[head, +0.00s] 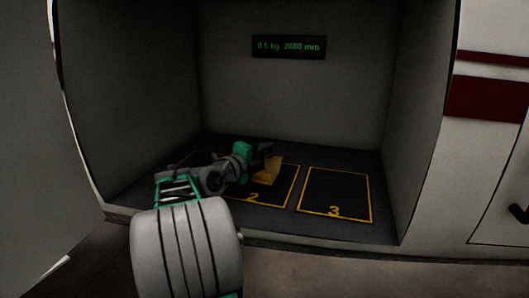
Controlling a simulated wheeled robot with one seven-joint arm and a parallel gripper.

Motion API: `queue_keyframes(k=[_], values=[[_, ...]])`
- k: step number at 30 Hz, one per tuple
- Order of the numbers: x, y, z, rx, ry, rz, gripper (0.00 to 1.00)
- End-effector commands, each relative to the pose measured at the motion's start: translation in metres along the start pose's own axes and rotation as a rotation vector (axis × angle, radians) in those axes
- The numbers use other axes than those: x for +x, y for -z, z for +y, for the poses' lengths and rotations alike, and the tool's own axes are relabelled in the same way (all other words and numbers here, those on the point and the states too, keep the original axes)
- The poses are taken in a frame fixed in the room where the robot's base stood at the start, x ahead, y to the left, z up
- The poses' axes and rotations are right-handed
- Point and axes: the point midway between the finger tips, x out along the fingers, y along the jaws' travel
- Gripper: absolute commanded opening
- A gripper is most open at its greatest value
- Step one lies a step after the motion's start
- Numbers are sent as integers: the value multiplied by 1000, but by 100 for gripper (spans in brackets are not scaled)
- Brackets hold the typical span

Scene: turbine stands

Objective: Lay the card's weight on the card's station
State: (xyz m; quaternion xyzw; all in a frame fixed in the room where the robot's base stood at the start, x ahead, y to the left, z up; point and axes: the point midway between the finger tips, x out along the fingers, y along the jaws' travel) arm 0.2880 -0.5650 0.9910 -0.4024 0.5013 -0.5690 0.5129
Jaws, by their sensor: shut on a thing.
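My gripper (266,157) is inside the recess, reached in from the left, and is shut on a yellow block-like weight (269,172). The weight is over or on the outlined station marked 2 (282,196); whether it touches the surface I cannot tell. The gripper and wrist hide part of the weight and the far left of that station. The station marked 3 (338,190) is to the right and is empty. Part of another yellow outline shows at the left, mostly hidden behind my arm. I see no card.
A dark display (289,47) on the back wall shows green text, roughly "0.5 kg 2680 mm", blurred. Side walls (421,120) close in the recess, and a raised front lip (330,240) runs along it. There is free room over station 3.

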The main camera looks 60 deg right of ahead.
Motion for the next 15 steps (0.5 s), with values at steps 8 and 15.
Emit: queue_keyframes(k=[8, 15], values=[[0, 0, 2, 3, 3, -1, 0], [0, 0, 2, 2, 2, 0, 27]])
